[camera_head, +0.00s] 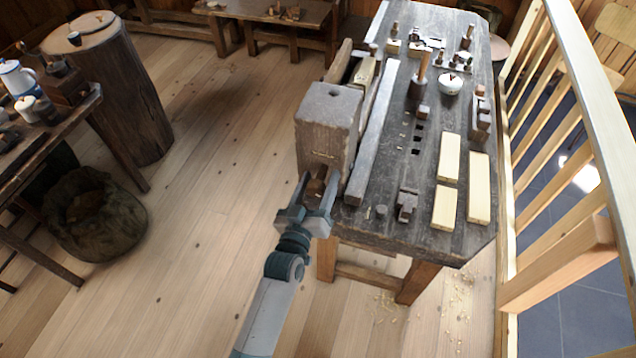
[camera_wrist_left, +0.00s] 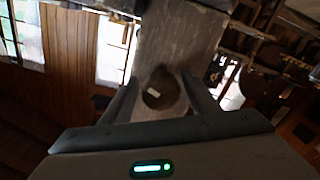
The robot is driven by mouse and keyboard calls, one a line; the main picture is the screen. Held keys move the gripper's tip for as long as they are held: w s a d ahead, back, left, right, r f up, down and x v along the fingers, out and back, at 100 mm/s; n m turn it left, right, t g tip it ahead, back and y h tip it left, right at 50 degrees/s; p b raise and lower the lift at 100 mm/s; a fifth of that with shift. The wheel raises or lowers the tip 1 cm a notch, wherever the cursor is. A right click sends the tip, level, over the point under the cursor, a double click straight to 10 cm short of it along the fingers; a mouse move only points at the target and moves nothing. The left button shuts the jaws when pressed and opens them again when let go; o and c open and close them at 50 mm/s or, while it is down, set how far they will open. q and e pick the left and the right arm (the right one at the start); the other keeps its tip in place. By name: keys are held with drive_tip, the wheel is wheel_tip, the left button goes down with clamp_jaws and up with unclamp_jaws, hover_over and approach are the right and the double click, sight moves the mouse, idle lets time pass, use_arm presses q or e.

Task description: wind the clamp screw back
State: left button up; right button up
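The bench vise has a large wooden jaw block (camera_head: 326,125) at the near left end of the workbench. The dark, round end of its clamp screw (camera_head: 317,183) sticks out of the block's near face. My left gripper (camera_head: 316,186) is at this end, with one finger on each side of it. In the left wrist view the screw end (camera_wrist_left: 160,92) lies between the two fingertips (camera_wrist_left: 158,85), and a gap shows beside it, so the gripper looks open around it. Most of the screw is hidden inside the block. My right gripper is not in view.
The workbench (camera_head: 375,220) holds pale wooden blocks (camera_head: 445,208), a long grey bar (camera_head: 373,130), a white round pot (camera_head: 450,84) and small tools. A wooden railing (camera_head: 590,90) runs along the right. Open floor (camera_head: 215,190) lies left of the vise.

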use_arm(q)
drive_tip(key=shift+f, duration=0.15)
drive_tip(key=shift+s, duration=0.1)
drive_tip(key=shift+s+a+f+b, duration=0.15)
drive_tip(key=shift+s+a+b, duration=0.15)
drive_tip(key=shift+s, duration=0.4)
drive_tip(key=b+v, duration=0.4)
drive_tip(key=v, duration=1.1)
drive_tip(key=shift+s+r+b, duration=0.2)
drive_tip(key=shift+s+b, duration=0.1)
drive_tip(key=shift+b, duration=0.05)
